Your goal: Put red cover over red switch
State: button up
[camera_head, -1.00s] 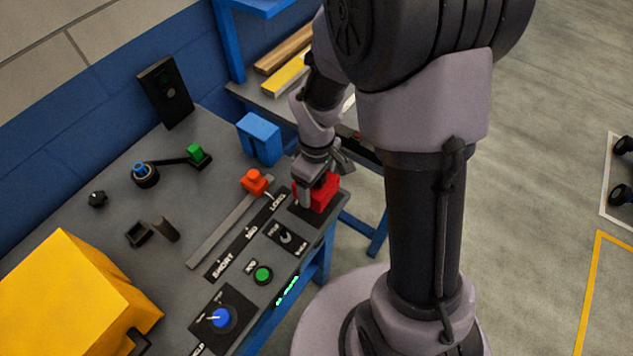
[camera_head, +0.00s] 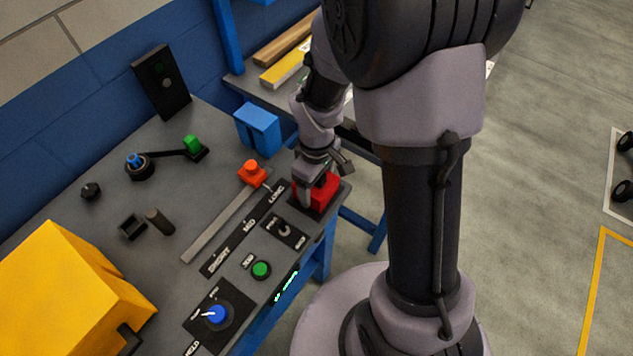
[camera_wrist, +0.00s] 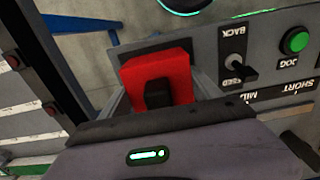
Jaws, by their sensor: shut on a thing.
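The red cover (camera_head: 325,190) is a small red box at the right corner of the grey control panel, over a black plate (camera_head: 306,208). It fills the middle of the wrist view (camera_wrist: 133,75), with a black block (camera_wrist: 158,95) on its near face. My gripper (camera_head: 315,184) is shut on the red cover, its fingers on either side and pointing down. No red switch shows apart from the cover; whatever is beneath is hidden. I cannot tell whether the cover rests fully on the plate.
An orange slider knob (camera_head: 252,173) stands just left of my gripper, with a blue block (camera_head: 258,132) behind it. A black toggle (camera_head: 285,230), green button (camera_head: 261,270) and blue knob (camera_head: 217,314) line the front. A yellow box (camera_head: 75,290) stands at left.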

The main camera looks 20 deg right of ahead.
jog(key=o, duration=1.5)
jog(key=shift+f, duration=0.1)
notch_tip(320, 180, up, 9)
jog(key=p, duration=0.7)
jog(key=shift+f+p, duration=0.1)
jog(key=shift+p, duration=0.25)
jog(key=shift+f, duration=0.15)
